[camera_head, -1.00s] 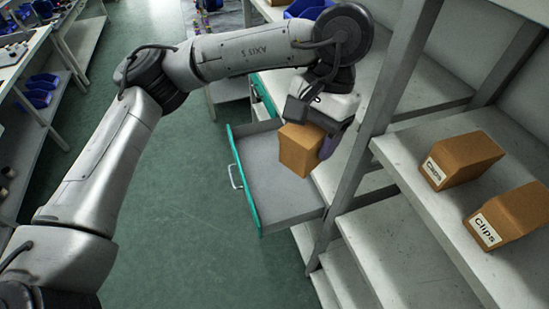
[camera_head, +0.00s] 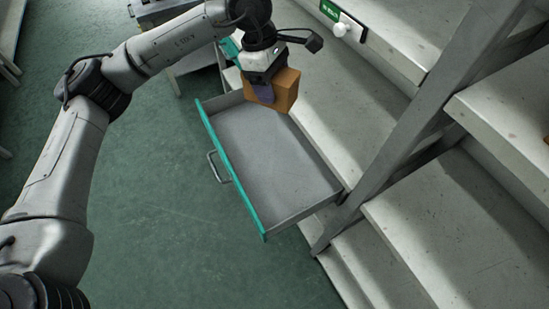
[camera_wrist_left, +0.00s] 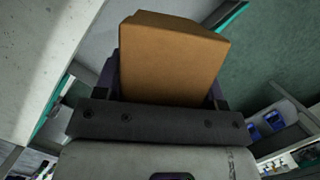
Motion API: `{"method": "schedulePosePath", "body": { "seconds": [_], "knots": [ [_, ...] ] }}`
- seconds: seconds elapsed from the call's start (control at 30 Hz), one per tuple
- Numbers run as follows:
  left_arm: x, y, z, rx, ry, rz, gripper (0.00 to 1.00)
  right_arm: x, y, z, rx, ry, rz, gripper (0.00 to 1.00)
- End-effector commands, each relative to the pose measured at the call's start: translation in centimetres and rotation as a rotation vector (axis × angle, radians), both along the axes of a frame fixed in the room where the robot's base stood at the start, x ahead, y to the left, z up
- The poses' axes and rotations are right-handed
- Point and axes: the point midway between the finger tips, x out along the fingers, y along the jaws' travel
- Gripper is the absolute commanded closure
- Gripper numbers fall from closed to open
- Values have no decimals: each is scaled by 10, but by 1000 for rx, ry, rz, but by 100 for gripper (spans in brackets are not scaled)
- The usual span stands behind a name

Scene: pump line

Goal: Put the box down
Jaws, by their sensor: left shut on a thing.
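The brown cardboard box (camera_head: 285,90) is in my left gripper (camera_head: 264,92), which is shut on it. In the head view they are at the far end of the open drawer (camera_head: 270,160), over or beside its far edge. Whether the box touches the drawer cannot be told. In the left wrist view the box (camera_wrist_left: 172,60) sits between the dark fingers, its plain brown face filling the middle. The drawer is grey with a teal front and a metal handle, and its floor is empty. My right gripper is not in view.
Grey shelves (camera_head: 410,210) with a slanted post (camera_head: 420,120) stand right of the drawer. A white knob (camera_head: 341,29) and a green sign (camera_head: 329,10) are on a shelf edge at the top. Green floor (camera_head: 150,230) is clear at left.

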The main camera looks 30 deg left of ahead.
Motion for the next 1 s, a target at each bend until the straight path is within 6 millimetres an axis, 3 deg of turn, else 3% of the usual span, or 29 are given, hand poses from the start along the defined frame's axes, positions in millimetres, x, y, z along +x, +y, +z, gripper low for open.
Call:
{"method": "schedulePosePath", "body": {
  "seconds": [0.03, 0.7, 1.0],
  "knots": [
    [5, 5, -19, -1, 0, 122, 66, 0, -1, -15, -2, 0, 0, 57],
    [62, 88, -168, 1, 0, 1903, 66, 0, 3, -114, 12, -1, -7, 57],
    [72, 117, -207, -1, 2, 2409, 66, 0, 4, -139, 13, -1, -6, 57]
  ]
}}
